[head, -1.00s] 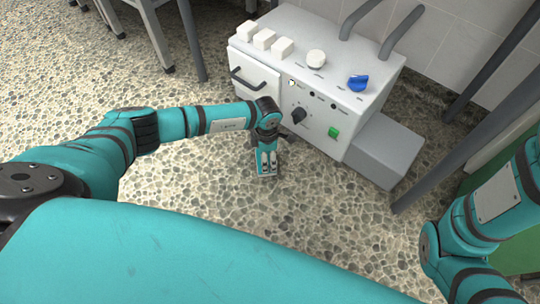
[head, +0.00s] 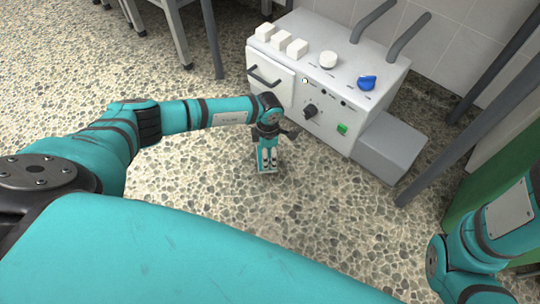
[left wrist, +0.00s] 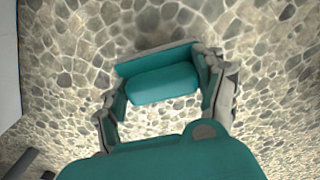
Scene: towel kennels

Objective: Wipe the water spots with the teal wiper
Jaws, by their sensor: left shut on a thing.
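My left gripper (head: 267,164) hangs low over the pebbled floor, just in front of a white machine. In the left wrist view its two fingers (left wrist: 165,98) are shut on a teal piece, which I take to be the teal wiper (left wrist: 160,83). The piece has a rounded teal block and a flat teal part with a pale edge behind it. I cannot tell whether it touches the floor. In the head view the wiper cannot be told apart from my gripper. I cannot make out water spots on the patterned floor. My right arm shows at the lower right; its gripper is out of view.
The white machine (head: 302,67) with knobs and a green button (head: 342,128) stands behind my left gripper. A grey box (head: 388,147) adjoins its right side. Grey stool legs (head: 211,38) stand at the upper left. The floor (head: 315,205) in front of the machine is clear.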

